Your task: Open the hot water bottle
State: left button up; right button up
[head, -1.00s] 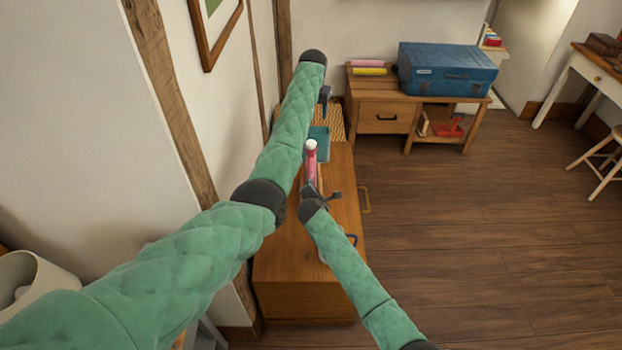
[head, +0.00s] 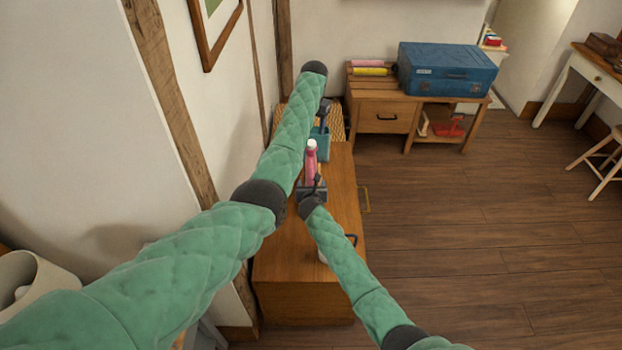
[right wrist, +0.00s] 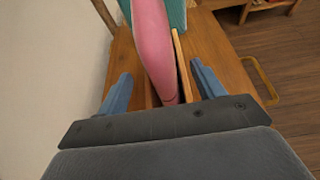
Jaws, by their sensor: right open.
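The hot water bottle, pink with a white cap (head: 311,158), stands upright on the wooden cabinet (head: 344,205). Its pink body also shows in the right wrist view (right wrist: 152,45), beside a thin wooden slat. My right gripper (head: 312,190) is open at the near side of the bottle. In the right wrist view its blue fingers (right wrist: 166,88) lie to the left and right of the bottle's body, with gaps on both sides. My left gripper (head: 325,108) is beyond the bottle, above a teal object (head: 321,145); its jaws are too small to judge. The bottle's lower part is partly hidden.
The wall is close on the left of the cabinet. A brass-coloured loop (head: 363,198) sticks out on the cabinet's right. A side table (head: 385,118) with a blue case (head: 447,70) stands behind.

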jog(key=shift+x, duration=1.8)
